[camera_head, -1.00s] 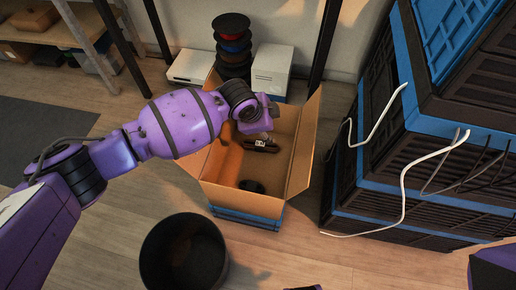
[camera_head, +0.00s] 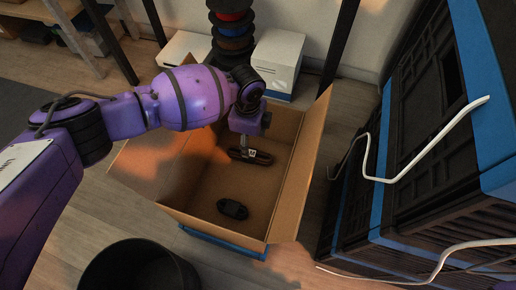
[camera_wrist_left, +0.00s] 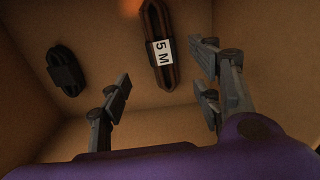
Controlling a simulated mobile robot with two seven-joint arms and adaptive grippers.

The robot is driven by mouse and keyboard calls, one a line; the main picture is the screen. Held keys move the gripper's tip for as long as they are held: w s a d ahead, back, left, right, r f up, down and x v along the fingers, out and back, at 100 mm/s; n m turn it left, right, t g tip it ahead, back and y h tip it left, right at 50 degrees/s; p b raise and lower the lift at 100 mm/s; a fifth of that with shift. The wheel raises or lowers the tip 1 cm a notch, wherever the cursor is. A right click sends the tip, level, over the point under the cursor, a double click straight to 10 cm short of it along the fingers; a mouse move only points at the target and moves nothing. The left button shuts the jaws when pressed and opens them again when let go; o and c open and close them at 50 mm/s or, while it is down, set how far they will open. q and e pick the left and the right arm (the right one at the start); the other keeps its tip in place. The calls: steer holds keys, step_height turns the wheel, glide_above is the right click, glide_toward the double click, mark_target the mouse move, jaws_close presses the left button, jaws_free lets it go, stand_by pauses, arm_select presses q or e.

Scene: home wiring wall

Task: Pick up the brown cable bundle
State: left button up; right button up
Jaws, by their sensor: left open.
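The brown cable bundle (camera_head: 262,157) lies in the open cardboard box (camera_head: 274,219), towards its back wall. It is dark brown with a white tag; in the left wrist view the bundle (camera_wrist_left: 156,20) shows the tag reading "5 M". My left gripper (camera_head: 244,143) reaches into the box just over the bundle. In the left wrist view my open left gripper (camera_wrist_left: 163,80) has one finger on each side, with the bundle between and beyond the fingertips, not held. A black cable bundle (camera_head: 232,209) lies nearer the box front; it also shows in the left wrist view (camera_wrist_left: 65,70). My right gripper is out of view.
The box has raised flaps on its sides. A black bin (camera_head: 140,268) stands in front of it. Black and blue crates (camera_head: 425,165) with a white cable (camera_head: 410,172) stand on the right. Cable spools (camera_head: 231,32) and white boxes (camera_head: 277,58) are behind.

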mark_target(253, 159)
arm_select(q)
steer(key=shift+w+d+f, duration=0.1)
steer(key=shift+w+f, duration=0.05)
steer(key=shift+f, duration=0.2)
steer(key=shift+f+b, duration=0.35)
step_height(253, 159, down, 2)
steer(key=shift+f+b, duration=0.1)
steer(key=shift+b, duration=0.5)
steer(key=f+b, duration=0.1)
steer(key=f, duration=0.1)
steer(key=f+b, duration=0.2)
steer(key=shift+w+a+f, duration=0.15)
steer(key=shift+a+f, duration=0.05)
steer(key=shift+f, duration=0.15)
steer(key=shift+r, duration=0.1)
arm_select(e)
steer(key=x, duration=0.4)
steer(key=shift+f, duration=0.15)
arm_select(q)
steer(key=c, duration=1.4)
